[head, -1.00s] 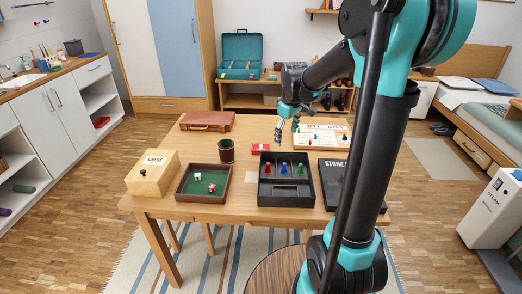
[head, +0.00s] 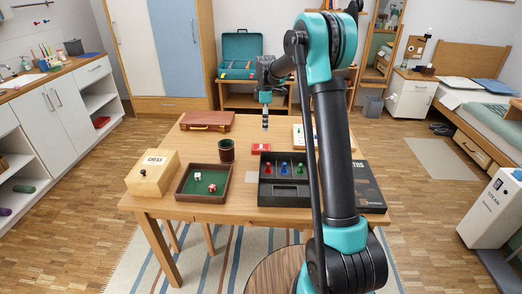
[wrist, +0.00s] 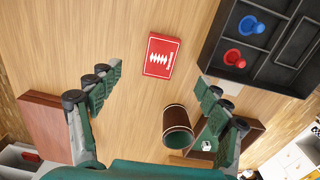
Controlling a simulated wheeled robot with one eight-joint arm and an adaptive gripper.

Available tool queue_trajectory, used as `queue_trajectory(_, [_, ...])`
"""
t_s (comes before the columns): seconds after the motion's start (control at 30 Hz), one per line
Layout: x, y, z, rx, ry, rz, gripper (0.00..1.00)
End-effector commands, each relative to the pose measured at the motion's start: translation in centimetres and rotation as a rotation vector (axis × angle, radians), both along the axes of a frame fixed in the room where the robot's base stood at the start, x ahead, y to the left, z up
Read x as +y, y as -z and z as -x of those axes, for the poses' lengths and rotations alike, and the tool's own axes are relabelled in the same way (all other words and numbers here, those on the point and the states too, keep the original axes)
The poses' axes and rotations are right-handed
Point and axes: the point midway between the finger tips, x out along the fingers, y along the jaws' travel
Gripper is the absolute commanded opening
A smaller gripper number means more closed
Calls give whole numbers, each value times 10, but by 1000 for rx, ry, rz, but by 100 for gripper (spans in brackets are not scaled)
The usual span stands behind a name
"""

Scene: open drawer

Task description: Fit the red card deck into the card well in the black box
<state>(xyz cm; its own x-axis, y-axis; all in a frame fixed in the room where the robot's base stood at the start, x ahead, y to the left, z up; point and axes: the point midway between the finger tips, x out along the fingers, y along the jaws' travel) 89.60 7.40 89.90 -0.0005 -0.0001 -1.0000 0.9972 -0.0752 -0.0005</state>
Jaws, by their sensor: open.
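The red card deck (head: 261,148) lies flat on the wooden table, behind the black box (head: 264,200). In the wrist view the red card deck (wrist: 162,56) shows its white print and lies ahead of the fingers, roughly midway between them. My gripper (head: 265,126) hangs above the table near the deck, fingers down. In the wrist view my gripper (wrist: 158,80) is open and empty, with its two fingers wide apart. The black box (wrist: 222,56) is at the upper right there, with blue and red pawns in compartments. I cannot tell for sure which compartment is the card well.
A dice cup (head: 226,150), a green dice tray (head: 181,196), a chess box (head: 153,172) and a brown case (head: 207,121) stand left of the deck. A dark flat box (head: 368,190) lies right of the black box. Bare wood surrounds the deck.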

Motion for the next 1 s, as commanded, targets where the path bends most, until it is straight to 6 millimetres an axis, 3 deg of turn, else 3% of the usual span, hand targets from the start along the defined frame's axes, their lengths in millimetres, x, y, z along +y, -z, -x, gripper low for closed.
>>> queue_trajectory(0.1, [0,25,0,0,1,0,78])
queue_trajectory(0.3, [0,57,0,0,1,0,78])
queue_trajectory(0.57, [1,74,1,0,1,0,78])
queue_trajectory(0.83, [5,111,5,0,2,0,78])
queue_trajectory(1.0, [5,120,5,0,2,0,78])
